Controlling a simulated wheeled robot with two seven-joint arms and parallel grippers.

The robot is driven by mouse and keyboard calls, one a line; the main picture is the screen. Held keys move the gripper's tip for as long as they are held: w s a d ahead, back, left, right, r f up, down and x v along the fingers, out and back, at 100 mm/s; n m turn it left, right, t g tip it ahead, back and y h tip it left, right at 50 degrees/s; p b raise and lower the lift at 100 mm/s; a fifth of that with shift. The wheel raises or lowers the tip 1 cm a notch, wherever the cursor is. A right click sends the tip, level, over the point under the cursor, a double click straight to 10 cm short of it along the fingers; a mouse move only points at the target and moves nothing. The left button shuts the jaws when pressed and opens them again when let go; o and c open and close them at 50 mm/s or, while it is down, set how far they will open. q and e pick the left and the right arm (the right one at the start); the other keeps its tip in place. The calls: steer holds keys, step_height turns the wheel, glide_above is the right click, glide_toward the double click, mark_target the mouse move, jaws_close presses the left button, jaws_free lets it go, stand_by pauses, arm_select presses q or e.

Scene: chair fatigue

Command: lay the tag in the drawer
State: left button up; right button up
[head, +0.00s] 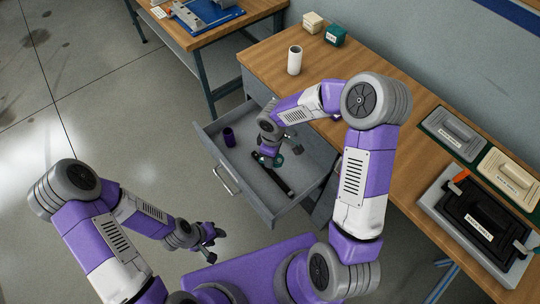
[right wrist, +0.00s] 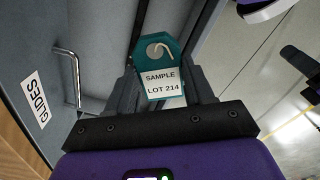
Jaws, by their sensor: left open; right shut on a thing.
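The tag (right wrist: 158,70) is a teal tag with a hole and a white label reading SAMPLE LOT 214. My right gripper (right wrist: 160,95) is shut on it; the tag stands out between the fingers. In the head view the right gripper (head: 272,158) is over the open grey drawer (head: 206,133), with a bit of teal tag (head: 279,160) at its tip. I cannot tell its height above the drawer floor. My left gripper (head: 215,235) is open and empty, low in front of the drawer, above the floor.
Labelled cases (head: 482,220) lie at right.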

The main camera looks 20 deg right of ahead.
steer(key=w+a+f+n+b, duration=0.1)
steer(key=w+f+n+b, duration=0.25)
steer(key=f+n, duration=0.85)
steer(key=n+b, duration=0.4)
steer(key=n, duration=1.4)
glide_above(262, 184)
step_height(262, 184, down, 8)
step_height(262, 184, down, 10)
steer(key=b, duration=0.2)
steer(key=shift+b, duration=0.3)
steer(key=shift+f, duration=0.1)
steer(key=o, duration=1)
